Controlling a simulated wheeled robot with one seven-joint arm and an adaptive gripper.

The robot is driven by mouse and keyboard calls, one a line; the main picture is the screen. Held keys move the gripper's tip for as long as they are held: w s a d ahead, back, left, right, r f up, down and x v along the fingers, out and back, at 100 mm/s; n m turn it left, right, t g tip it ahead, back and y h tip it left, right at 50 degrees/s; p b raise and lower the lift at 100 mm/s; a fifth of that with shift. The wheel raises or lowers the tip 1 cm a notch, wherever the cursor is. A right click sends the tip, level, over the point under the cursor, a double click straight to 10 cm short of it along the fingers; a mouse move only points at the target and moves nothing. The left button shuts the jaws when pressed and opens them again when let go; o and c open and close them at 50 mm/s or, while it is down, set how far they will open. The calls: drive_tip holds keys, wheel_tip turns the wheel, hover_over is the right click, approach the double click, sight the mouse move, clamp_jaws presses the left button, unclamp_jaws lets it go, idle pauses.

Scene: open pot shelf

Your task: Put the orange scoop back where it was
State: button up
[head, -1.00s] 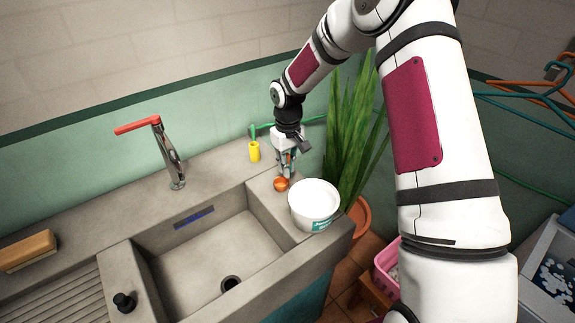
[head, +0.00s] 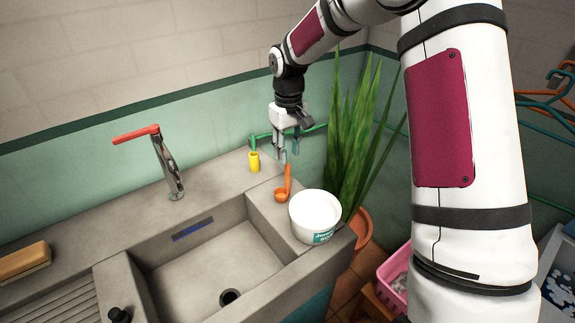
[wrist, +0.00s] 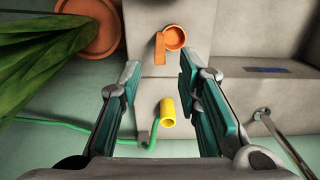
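The orange scoop (head: 281,196) is on the grey ledge (head: 262,204) at the right end of the sink, just behind and left of the white tub (head: 316,212). Its handle points up in the head picture; I cannot tell whether it stands or lies. In the wrist view the scoop (wrist: 174,38) is beyond my fingertips, with its round bowl facing me. My gripper (head: 284,158) is above and behind the scoop, apart from it. In the wrist view my gripper (wrist: 160,70) is open, with nothing between the fingers.
A potted plant (head: 352,150) rises close to the right of my gripper. The tap (head: 168,165) is farther left, and the sink basin (head: 215,262) is empty.

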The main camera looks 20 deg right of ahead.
wheel_tip(320, 180, up, 3)
drive_tip(key=shift+f, duration=0.15)
drive_tip(key=s+r+m+t+h, duration=0.1)
drive_tip(key=s+r+t, duration=0.1)
drive_tip(key=s+r, duration=0.8)
drive_tip(key=s+r+m+t, duration=0.1)
drive_tip(key=s+r, duration=0.5)
drive_tip(key=s, duration=0.7)
drive_tip(key=s+a+f+m+t+y, duration=0.1)
drive_tip(key=s+t, duration=0.1)
drive_tip(key=s, duration=0.8)
drive_tip(key=shift+s+a+m, duration=0.15)
drive_tip(key=shift+a+m, duration=0.05)
drive_tip(key=shift+m, duration=0.1)
